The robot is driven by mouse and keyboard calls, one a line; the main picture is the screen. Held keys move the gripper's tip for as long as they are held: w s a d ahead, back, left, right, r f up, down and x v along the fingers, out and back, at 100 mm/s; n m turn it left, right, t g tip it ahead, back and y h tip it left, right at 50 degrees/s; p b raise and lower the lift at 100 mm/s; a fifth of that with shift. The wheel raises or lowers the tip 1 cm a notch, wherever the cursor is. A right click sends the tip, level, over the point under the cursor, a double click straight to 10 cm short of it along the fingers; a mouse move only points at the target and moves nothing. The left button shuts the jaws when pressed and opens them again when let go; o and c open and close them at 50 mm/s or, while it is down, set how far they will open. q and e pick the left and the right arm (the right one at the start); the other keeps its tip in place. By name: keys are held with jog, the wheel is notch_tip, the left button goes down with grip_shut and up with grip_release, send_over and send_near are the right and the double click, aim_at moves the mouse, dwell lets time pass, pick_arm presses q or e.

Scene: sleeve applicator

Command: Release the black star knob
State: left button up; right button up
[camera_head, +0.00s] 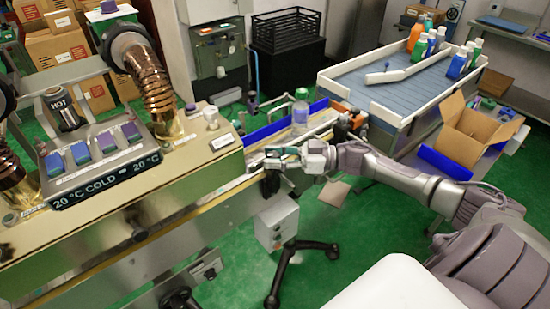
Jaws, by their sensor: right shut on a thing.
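My right gripper (277,158) reaches in from the right to the front edge of the conveyor. It is shut at a small dark part, the black star knob (269,184), which shows just below the fingers. The fingers hide most of the grip, and the knob's star shape is too small to make out. My left gripper is not in view.
The beige machine (110,215) fills the left. A grey box (277,222) on a black stand is below the gripper. An open carton (470,135) and a blue-topped table (400,85) are at right.

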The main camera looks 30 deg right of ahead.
jog(key=o, duration=1.2)
jog(key=shift+c, duration=0.2)
jog(key=v, duration=1.2)
